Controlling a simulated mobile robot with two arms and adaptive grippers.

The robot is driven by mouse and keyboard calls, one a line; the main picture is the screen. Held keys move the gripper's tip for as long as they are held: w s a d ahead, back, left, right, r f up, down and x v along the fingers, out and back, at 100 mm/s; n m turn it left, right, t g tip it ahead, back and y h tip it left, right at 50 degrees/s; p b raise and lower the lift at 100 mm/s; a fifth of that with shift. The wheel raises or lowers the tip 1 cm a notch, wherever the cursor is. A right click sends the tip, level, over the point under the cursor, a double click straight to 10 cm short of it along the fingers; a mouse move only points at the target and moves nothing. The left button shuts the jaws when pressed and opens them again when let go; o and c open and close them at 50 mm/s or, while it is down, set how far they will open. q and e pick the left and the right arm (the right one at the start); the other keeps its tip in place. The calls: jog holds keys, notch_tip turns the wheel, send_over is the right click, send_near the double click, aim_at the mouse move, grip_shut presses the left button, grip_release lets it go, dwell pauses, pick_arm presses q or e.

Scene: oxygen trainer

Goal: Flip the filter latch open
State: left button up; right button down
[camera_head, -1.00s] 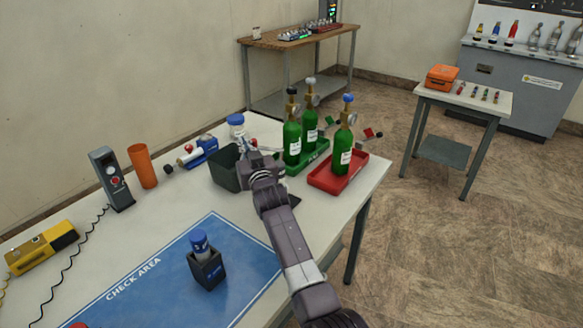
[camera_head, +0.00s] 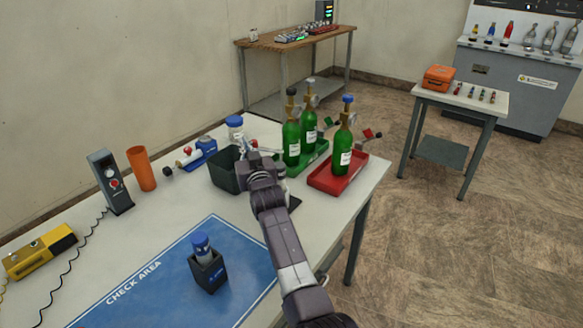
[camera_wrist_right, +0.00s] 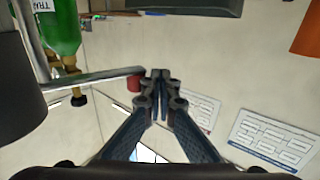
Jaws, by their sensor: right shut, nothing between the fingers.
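My right gripper (camera_head: 250,150) reaches over the back of the white table, beside a dark open bin (camera_head: 224,168). In the right wrist view its two fingers (camera_wrist_right: 160,76) are together with nothing between them. A metal bar with a red end (camera_wrist_right: 134,83) lies just left of the fingertips there; contact cannot be told. It may be the latch lever, but I cannot tell for sure. A white jar with a blue cap (camera_head: 235,127) stands behind the gripper. The gripper and arm hide much of what lies under them. My left gripper is not in view.
Green bottles (camera_head: 291,143) stand right of the gripper, one in a red tray (camera_head: 322,183). An orange cup (camera_head: 141,169), a grey handheld device (camera_head: 110,182) and a blue-and-white fitting (camera_head: 200,153) stand left. The blue check-area mat (camera_head: 165,285) has free room around a small dark holder (camera_head: 209,275).

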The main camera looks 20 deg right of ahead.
notch_tip(320, 180, up, 10)
dwell(0.8)
jog(key=shift+f, duration=0.1)
